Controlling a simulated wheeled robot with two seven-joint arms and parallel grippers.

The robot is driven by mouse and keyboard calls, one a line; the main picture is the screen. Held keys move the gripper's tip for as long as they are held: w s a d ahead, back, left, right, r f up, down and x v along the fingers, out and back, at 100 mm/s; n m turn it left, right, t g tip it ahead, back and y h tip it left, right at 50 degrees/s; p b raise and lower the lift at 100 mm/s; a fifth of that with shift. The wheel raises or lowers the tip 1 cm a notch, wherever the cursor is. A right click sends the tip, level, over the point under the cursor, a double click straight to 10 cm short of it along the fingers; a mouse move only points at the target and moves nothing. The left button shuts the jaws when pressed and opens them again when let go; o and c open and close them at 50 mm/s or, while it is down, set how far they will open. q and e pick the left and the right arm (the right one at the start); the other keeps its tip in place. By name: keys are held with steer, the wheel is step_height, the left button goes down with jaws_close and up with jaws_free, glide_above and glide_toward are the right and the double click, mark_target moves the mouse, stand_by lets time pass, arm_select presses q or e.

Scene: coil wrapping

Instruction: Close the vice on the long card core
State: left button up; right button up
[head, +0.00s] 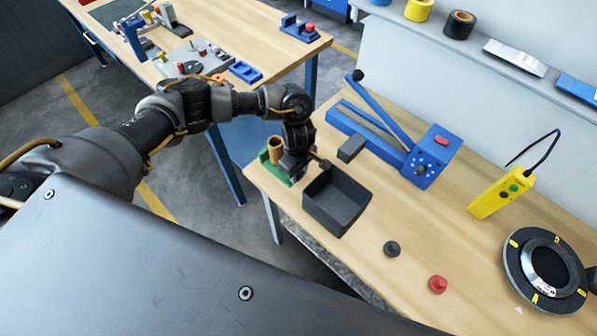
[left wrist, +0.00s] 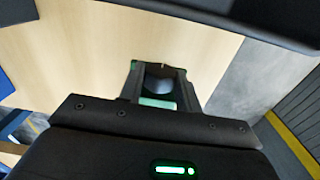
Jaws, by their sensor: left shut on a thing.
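The green vice (head: 270,166) sits at the near left corner of the workbench. A short tan card tube (head: 275,150) stands upright at it; how tightly the jaws sit on it cannot be told. My left gripper (head: 292,172) points down beside the vice, just right of the tube, and hides part of it. In the left wrist view, my left gripper (left wrist: 158,84) is shut on a dark rounded part (left wrist: 158,88), which looks like the vice's handle. A green part (left wrist: 157,102) of the vice shows just below it.
A dark open box (head: 337,203) stands close right of my left gripper. A blue lever tool (head: 428,160), a grey block (head: 351,148), a yellow handheld device (head: 501,192), a black ring (head: 517,264) and two knobs lie farther along.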

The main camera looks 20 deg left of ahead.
arm_select(q)
steer(key=b, duration=0.1)
steer(key=f+g+b, duration=0.1)
steer(key=b, duration=0.1)
steer(key=shift+w+d, duration=0.1)
steer(key=shift+w, duration=0.1)
steer(key=shift+r+g+y, duration=0.45)
steer(key=shift+g+y, duration=0.05)
steer(key=shift+g, duration=0.3)
steer(key=o, duration=1)
steer(key=a+b+v, duration=0.1)
steer(key=b+v, duration=0.1)
steer(key=v, duration=0.8)
steer(key=shift+d+r+b, duration=0.4)
steer(key=shift+d+r, duration=0.05)
